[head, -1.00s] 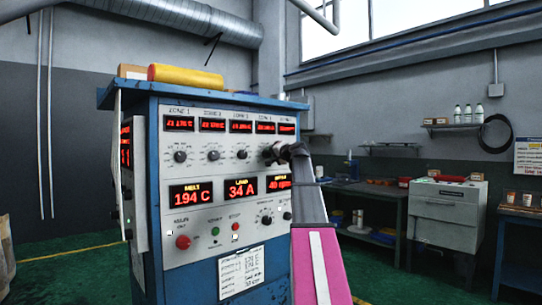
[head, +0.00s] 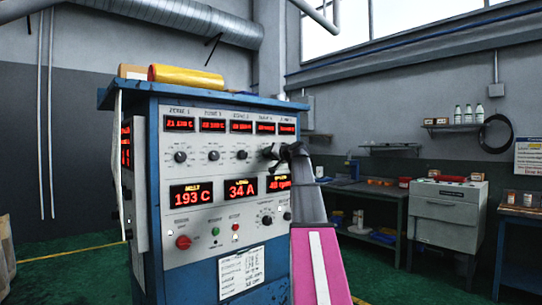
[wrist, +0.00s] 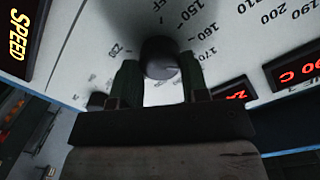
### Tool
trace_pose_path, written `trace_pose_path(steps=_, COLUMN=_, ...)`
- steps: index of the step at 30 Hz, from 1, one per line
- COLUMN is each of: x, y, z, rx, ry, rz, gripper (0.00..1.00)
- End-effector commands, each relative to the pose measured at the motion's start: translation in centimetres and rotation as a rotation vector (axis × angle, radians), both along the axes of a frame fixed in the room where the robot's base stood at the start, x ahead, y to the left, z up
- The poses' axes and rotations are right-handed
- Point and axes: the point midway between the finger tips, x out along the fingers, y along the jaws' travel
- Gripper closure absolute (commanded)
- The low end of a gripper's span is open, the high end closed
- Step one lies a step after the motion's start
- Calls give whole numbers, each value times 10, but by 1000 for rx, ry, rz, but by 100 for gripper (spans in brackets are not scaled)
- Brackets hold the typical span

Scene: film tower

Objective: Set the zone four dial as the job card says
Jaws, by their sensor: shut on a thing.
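The blue control cabinet (head: 148,200) has a pale front panel with a row of red zone displays and black dials below them. My gripper (head: 274,157) is at the fourth dial from the left and hides most of it in the head view. In the wrist view, the round black zone four dial (wrist: 160,57) sits between my two fingers, which are shut on it. Scale numbers 150, 160 and 170 show to its right. I cannot make out its pointer. The job card (head: 241,272) may be the white sheet low on the panel; its writing is too small to read.
Other dials (head: 180,156) stand to the left on the same row. Below are the melt display (head: 192,195) at 193 C, a load display (head: 241,188) and a red button (head: 183,242). A yellow roll (head: 186,74) lies on top. A workbench (head: 365,190) stands behind right.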

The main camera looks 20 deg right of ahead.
Motion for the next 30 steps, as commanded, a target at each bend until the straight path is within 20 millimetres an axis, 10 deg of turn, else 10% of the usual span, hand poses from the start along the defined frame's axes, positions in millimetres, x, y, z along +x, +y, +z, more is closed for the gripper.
trace_pose_path(steps=5, x=-1, y=1, z=-2, rx=-1, ry=4, rz=2, gripper=82)
trace_pose_path(steps=6, x=-1, y=1, z=-2, rx=-1, ry=4, rz=2, gripper=49)
trace_pose_path(steps=8, x=-1, y=1, z=-2, rx=0, ry=4, rz=1, gripper=33)
trace_pose_path(steps=20, x=-9, y=-2, z=-1, rx=0, ry=2, rz=0, gripper=33)
trace_pose_path(steps=30, x=-66, y=-22, z=3, rx=1, ry=1, rz=-1, gripper=33)
